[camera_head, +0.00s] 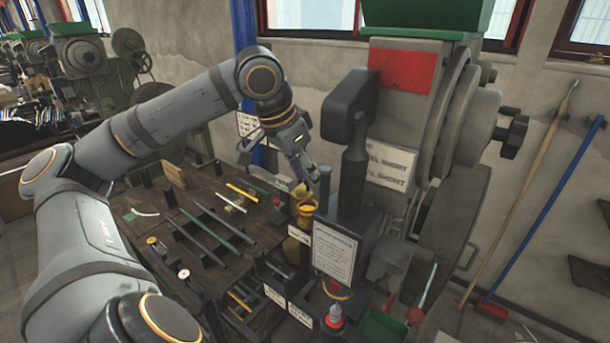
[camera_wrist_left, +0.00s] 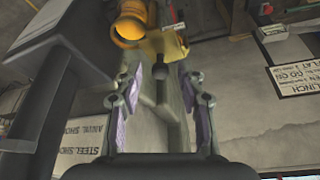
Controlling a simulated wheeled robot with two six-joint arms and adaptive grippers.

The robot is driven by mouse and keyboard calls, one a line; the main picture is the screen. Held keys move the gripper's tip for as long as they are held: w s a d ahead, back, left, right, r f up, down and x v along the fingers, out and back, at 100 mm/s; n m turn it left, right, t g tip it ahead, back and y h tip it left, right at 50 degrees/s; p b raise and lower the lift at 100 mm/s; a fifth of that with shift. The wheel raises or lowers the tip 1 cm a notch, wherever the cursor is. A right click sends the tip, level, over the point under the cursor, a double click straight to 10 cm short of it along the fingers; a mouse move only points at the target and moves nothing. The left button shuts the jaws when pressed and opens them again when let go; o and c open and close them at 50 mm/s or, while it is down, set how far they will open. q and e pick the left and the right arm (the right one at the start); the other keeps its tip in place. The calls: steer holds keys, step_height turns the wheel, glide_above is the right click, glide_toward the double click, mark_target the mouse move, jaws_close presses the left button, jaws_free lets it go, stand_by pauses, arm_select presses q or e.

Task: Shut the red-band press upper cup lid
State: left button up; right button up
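The red-band press (camera_head: 402,70) is a large grey machine with a red panel, right of centre in the head view. A yellow-orange cup (camera_head: 305,207) sits low at its left side, its mouth showing. The cup also shows at the top of the left wrist view (camera_wrist_left: 128,28). A yellowish lid-like piece (camera_wrist_left: 172,46) is beside the cup, apart from its mouth, with a dark round knob (camera_wrist_left: 188,67) close by. My left gripper (camera_head: 304,176) is just above the cup. Its purple-padded fingers (camera_wrist_left: 164,95) are spread, with nothing clearly gripped. My right gripper is out of view.
A dark workbench (camera_head: 190,215) with rods and small parts lies left of the press. A dark press arm (camera_head: 350,105) stands close right of my gripper. A second cup lies lower, below a white notice (camera_head: 334,250). Poles lean on the right wall.

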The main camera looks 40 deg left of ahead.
arm_select(q)
steer(key=shift+w, duration=0.1)
steer(key=shift+c, duration=0.9)
jaws_close()
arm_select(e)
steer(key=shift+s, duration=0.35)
